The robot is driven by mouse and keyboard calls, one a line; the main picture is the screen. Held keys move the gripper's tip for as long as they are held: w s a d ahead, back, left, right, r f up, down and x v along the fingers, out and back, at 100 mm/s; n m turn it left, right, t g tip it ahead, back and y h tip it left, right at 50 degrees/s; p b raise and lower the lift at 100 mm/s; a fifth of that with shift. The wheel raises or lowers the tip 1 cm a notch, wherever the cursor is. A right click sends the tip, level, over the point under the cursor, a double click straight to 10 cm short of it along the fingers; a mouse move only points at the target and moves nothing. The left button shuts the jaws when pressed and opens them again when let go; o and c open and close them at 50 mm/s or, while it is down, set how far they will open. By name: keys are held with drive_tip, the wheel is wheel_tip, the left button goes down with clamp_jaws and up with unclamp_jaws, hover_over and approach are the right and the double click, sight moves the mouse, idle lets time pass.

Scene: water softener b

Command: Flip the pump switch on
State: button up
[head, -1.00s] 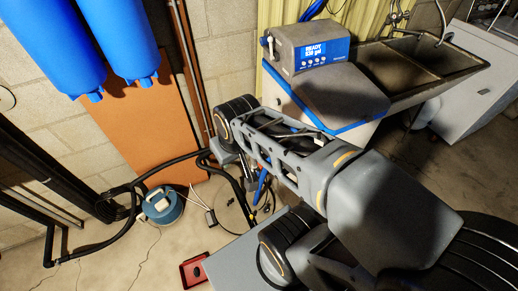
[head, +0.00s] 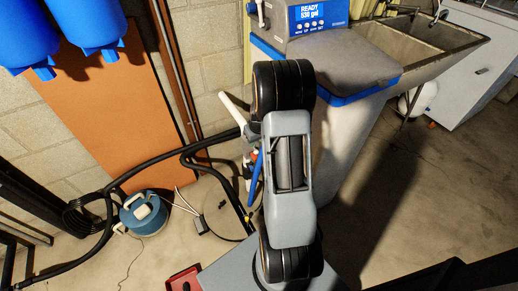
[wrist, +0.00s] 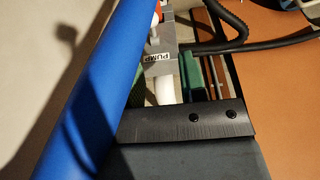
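A grey box with an upside-down PUMP label (wrist: 160,57) shows at the top of the wrist view. A small orange-red part (wrist: 157,18) shows at its upper end; I cannot tell whether it is the switch. My gripper (wrist: 190,118) shows as a dark plate with two screws at the bottom of the wrist view, below the label. In the head view my arm hides the gripper and most of the switch area.
The grey softener cabinet (head: 350,65) with its display stands behind my arm. A red tray (head: 185,281) is at the bottom. Floor at right (head: 420,190) is clear.

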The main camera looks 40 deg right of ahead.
sight(256, 151)
drive_tip(key=b+x, duration=0.1)
drive_tip(key=x, duration=0.2)
drive_tip(key=b+x, duration=0.2)
drive_tip(key=x, duration=0.1)
drive_tip(key=d+b+x, duration=0.1)
drive_tip(key=b+x, duration=0.1)
drive_tip(key=x, duration=0.2)
drive_tip(key=shift+s+d+f, duration=0.1)
drive_tip(key=shift+s+f, duration=0.05)
drive_tip(key=shift+s, duration=0.2)
drive_tip(key=shift+w, duration=0.1)
drive_tip(key=shift+c, duration=0.3)
drive_tip(key=c, duration=0.5)
